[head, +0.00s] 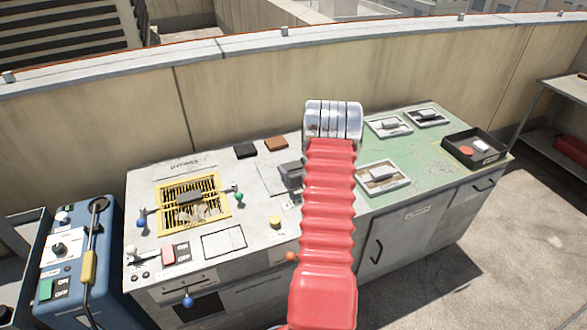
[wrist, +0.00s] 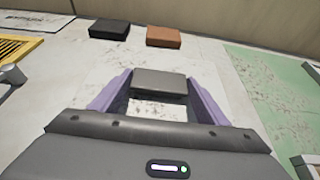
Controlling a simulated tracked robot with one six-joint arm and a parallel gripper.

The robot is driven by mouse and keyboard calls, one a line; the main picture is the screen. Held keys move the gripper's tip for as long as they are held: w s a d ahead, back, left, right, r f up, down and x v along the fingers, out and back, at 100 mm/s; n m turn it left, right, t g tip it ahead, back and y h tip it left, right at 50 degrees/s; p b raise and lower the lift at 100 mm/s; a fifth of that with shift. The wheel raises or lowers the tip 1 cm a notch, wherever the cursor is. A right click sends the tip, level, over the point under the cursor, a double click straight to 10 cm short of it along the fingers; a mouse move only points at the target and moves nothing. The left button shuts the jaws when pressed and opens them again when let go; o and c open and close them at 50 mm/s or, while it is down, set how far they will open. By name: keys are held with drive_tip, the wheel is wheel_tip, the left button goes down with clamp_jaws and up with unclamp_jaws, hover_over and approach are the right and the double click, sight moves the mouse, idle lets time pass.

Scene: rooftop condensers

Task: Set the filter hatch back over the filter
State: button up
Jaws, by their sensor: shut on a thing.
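The yellow-framed grille (head: 163,212), which I take to be the filter, lies in the worktop at left with a dark block on it. Its frame edge shows at the left of the wrist view (wrist: 30,52). My gripper (wrist: 160,90) has purple fingers and is shut on a grey block-like handle (wrist: 160,80). A pale square panel (wrist: 215,75), seemingly the hatch, lies around and below this handle. I cannot tell whether it touches the worktop. In the head view, my gripper (head: 291,172) is right of the grille, partly hidden by my red arm.
Blue (head: 141,223) and green (head: 239,198) knobs flank the grille. A black block (head: 245,150) and a brown block (head: 276,143) lie behind my gripper. A yellow button (head: 275,222) is in front. Framed panels (head: 383,176) and a black tray (head: 474,156) occupy the green right side.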

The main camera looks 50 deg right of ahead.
idle(0.5)
drive_tip(key=o, duration=1.4)
drive_tip(key=shift+f, duration=0.1)
drive_tip(key=shift+s, duration=0.1)
drive_tip(key=v, duration=1.3)
drive_tip(key=shift+s+a, duration=0.15)
drive_tip(key=shift+s, duration=0.05)
